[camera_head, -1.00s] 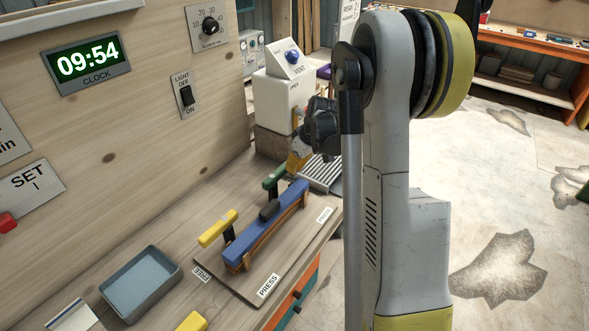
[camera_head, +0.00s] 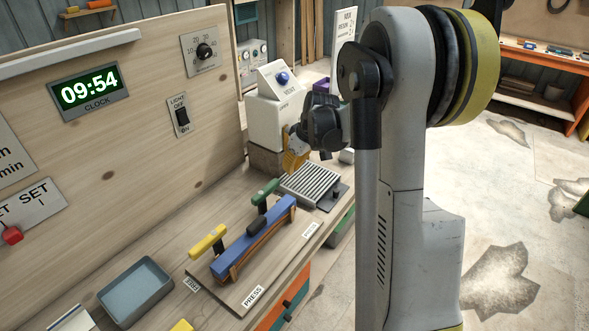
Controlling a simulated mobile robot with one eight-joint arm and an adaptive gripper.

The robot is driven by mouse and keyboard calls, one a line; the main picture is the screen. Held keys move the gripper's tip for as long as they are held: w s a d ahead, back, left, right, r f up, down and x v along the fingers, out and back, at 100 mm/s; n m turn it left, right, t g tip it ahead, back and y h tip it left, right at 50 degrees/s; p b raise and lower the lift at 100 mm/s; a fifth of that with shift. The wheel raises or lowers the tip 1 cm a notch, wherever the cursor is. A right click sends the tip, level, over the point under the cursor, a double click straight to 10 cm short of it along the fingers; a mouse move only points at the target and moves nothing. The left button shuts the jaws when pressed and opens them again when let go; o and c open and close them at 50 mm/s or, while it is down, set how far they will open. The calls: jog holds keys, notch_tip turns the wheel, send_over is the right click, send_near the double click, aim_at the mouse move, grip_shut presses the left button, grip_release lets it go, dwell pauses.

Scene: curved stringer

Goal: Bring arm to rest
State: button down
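My gripper (camera_head: 293,160), with yellow-orange fingers, hangs from the dark wrist in front of the white box (camera_head: 277,118) with a blue knob. It is above the bench and apart from the press. My arm stands bent upright across the right half of the view. The finger gap is too small and side-on to tell whether it is open or shut; I see nothing held. The press (camera_head: 240,239) has a blue bar over a curved brown piece, with a yellow handle (camera_head: 207,241) and a green handle (camera_head: 265,192) beside it.
A ribbed metal rack (camera_head: 311,183) lies on the bench below my gripper. A blue-grey tray (camera_head: 136,291) sits at the front left. The wooden panel (camera_head: 130,165) with clock and switches rises at the left. Open floor (camera_head: 520,205) lies to the right.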

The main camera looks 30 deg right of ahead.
jog(key=shift+w, duration=0.1)
jog(key=shift+a, duration=0.1)
jog(key=s+a+r+m+t+h+b, duration=0.1)
jog(key=s+a+r+b, duration=0.1)
jog(key=s+a+r, duration=0.4)
jog(key=s+a+r+b, duration=0.1)
jog(key=s+a+r, duration=0.1)
jog(key=s+a, duration=0.45)
jog(key=s+a+f+m+t+b, duration=0.2)
jog(key=s+a+f, duration=0.1)
jog(key=s+a, duration=0.6)
jog(key=s, duration=0.2)
jog(key=shift+s+a+b, duration=0.2)
jog(key=shift+s+b, duration=0.15)
